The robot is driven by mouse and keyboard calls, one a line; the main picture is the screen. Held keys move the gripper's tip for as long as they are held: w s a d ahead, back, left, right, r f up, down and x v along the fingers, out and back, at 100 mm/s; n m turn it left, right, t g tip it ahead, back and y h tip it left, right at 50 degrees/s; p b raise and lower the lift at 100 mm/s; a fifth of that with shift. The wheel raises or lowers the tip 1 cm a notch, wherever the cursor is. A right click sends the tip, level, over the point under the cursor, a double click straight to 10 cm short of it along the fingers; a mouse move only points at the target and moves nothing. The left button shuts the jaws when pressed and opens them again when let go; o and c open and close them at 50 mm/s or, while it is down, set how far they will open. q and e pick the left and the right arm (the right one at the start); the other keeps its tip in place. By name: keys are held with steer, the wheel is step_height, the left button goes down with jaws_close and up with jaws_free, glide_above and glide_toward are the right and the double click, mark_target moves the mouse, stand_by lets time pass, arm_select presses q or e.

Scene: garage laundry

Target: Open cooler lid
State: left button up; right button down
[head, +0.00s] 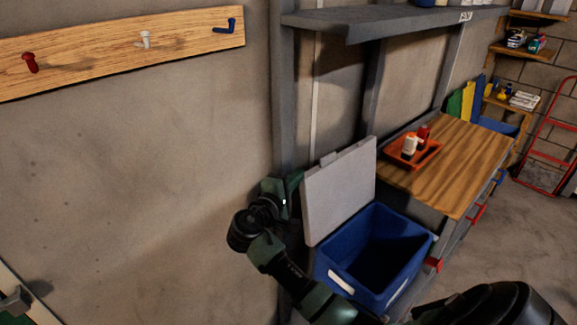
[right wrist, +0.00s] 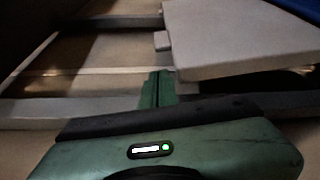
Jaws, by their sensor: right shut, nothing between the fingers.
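The blue cooler (head: 345,270) stands open beside the workbench, with its dark inside showing. Its pale grey-white lid (head: 340,190) is raised and stands nearly upright at the cooler's left back side. The lid (right wrist: 240,35) also fills the upper right of the right wrist view. My right gripper (head: 296,181) is just left of the lid, on its outer side. In the right wrist view the right gripper (right wrist: 158,85) has its fingers together and empty, close below the lid's corner; I cannot tell if they touch it. My left gripper is not in view.
A wooden workbench (head: 465,165) with an orange tray (head: 420,158) holding small bottles stands right of the cooler. A grey shelf (head: 390,22) and its post (head: 284,100) are above and behind. A peg rail (head: 100,55) hangs on the left wall.

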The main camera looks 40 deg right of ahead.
mark_target(311, 169)
steer(key=p+x, duration=0.2)
steer(key=x, duration=0.5)
steer(key=shift+d+r, duration=0.1)
steer(key=shift+d, duration=0.2)
steer(key=shift+w+d, duration=0.25)
steer(key=shift+d, duration=0.4)
steer(key=s+m+b, duration=0.1)
steer(key=s+m, duration=0.1)
steer(key=s, duration=0.4)
steer(key=shift+s+d+r+h, duration=0.15)
steer(key=shift+d+r+h, duration=0.1)
steer(key=shift+r+h, duration=0.15)
